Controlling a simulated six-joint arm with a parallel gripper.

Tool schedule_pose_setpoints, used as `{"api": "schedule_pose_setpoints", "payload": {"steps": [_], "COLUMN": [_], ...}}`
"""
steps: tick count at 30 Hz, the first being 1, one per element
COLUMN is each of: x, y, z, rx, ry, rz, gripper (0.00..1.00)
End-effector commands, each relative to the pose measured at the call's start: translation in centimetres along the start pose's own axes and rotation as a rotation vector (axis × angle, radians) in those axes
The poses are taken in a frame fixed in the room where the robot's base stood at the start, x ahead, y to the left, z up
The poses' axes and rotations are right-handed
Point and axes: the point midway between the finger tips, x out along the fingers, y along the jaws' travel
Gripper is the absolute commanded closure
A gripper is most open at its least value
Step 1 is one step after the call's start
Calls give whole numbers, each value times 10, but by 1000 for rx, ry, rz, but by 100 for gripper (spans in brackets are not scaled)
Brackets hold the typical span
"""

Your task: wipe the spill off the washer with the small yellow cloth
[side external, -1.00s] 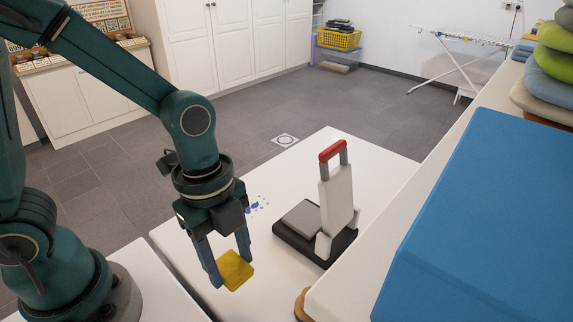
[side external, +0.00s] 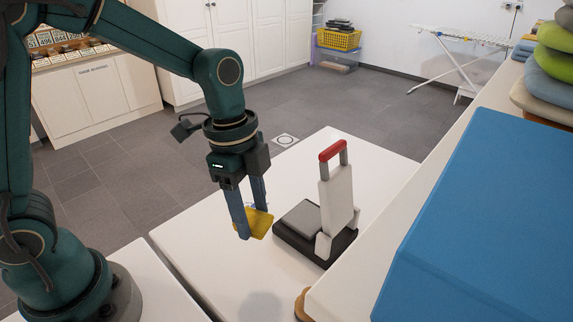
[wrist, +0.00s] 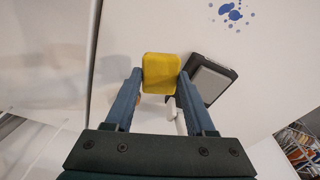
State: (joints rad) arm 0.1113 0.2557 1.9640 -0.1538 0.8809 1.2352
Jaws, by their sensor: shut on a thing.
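My gripper (side external: 254,224) is shut on the small yellow cloth (side external: 262,226); the wrist view shows the cloth (wrist: 160,72) between both fingertips. It is held above the washer's white top (side external: 205,268), apart from it, with a soft shadow lower on the top. The spill (wrist: 230,13), a group of blue spots, shows near the upper edge of the wrist view, beyond the cloth and to its right. In the side view the spill is mostly hidden behind the gripper and cloth.
A black-based device (side external: 310,240) with a grey plate, white upright and red handle stands on the washer, right of the cloth. A large blue box (side external: 490,220) and stacked cushions (side external: 553,65) are at the right.

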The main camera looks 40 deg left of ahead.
Motion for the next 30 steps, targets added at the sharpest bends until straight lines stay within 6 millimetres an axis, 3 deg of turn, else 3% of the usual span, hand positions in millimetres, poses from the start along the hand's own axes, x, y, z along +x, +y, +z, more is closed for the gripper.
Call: {"api": "schedule_pose_setpoints", "payload": {"steps": [3, 6, 10, 16, 30], "x": [-9, -15, -18, -14, 18], "y": [-46, -77, -100, -108, -108], "z": [23, 46, 74, 95, 100], "rx": [-172, -295, -397, -460, -462], "ry": [0, -1, -2, -5, -6], "rz": [-28, -46, -64, -63, -60], "gripper": [90, 90, 90, 90, 90]}}
